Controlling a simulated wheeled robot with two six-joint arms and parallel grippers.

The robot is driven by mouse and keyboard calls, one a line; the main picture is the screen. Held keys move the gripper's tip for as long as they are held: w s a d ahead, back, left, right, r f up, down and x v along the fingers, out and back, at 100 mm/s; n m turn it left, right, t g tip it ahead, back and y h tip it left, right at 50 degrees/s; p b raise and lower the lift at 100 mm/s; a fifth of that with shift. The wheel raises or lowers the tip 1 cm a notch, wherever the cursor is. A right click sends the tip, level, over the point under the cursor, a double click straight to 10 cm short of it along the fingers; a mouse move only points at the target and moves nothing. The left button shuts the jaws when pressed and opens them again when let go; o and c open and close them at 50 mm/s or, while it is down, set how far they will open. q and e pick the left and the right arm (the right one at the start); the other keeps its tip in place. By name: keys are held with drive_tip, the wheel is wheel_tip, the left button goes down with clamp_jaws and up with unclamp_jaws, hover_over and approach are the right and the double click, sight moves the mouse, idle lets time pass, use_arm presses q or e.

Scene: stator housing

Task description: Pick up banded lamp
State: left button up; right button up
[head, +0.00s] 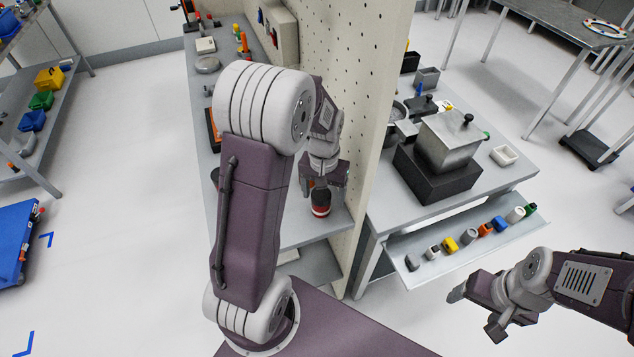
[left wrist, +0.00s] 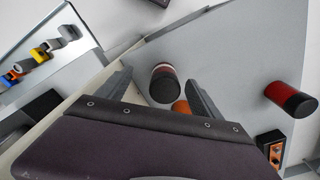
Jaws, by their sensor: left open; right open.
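The banded lamp (head: 321,204), a short cylinder with red, pale and dark bands, stands on the grey bench beside the pegboard. My left gripper (head: 322,186) is open just above it in the head view. In the left wrist view the lamp (left wrist: 163,88) shows its dark end and pale and red bands between the spread fingers of my left gripper (left wrist: 158,90). I cannot tell whether the fingers touch it. My right gripper (head: 476,312) is open and empty at the lower right, in front of the other bench.
The pegboard wall (head: 358,130) rises close to the right of my left gripper. In the left wrist view a red cylinder with a black end (left wrist: 290,98) and an orange-and-black box (left wrist: 270,146) lie nearby. A metal block (head: 448,142) and several coloured parts occupy the right bench.

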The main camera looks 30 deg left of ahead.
sight(321, 193)
use_arm(q)
drive_tip(key=shift+w+a+r+n+p, duration=0.3)
drive_tip(key=shift+w+a+r+p, duration=0.25)
drive_tip(key=shift+a+r, duration=0.35)
drive_tip(key=shift+w+a+f, duration=0.15)
drive_tip(key=shift+w+a, duration=0.05)
drive_tip(key=shift+w, duration=0.2)
drive_tip(key=shift+w+f, duration=0.2)
drive_tip(key=shift+f, duration=0.05)
wheel_tip(321, 193, down, 3)
drive_tip(key=shift+r, duration=0.2)
drive_tip(key=shift+s+f, duration=0.2)
drive_tip(key=shift+f, duration=0.25)
drive_tip(key=f, duration=0.5)
drive_tip(key=shift+w+f+p, duration=0.15)
drive_tip(key=shift+w+p, duration=0.1)
drive_tip(key=shift+p, duration=0.15)
drive_tip(key=c, duration=1.5)
wheel_tip(321, 193, up, 4)
drive_tip(key=shift+r, duration=0.15)
drive_tip(key=shift+c, duration=0.2)
drive_tip(key=s+a+r+b, duration=0.1)
drive_tip(key=s+a+r, duration=0.2)
drive_tip(key=s+r, duration=0.3)
drive_tip(key=s, duration=0.5)
drive_tip(key=shift+s+a+r, duration=0.15)
drive_tip(key=shift+r, duration=0.25)
use_arm(e)
drive_tip(key=shift+w+r, duration=0.4)
drive_tip(key=shift+r, duration=0.3)
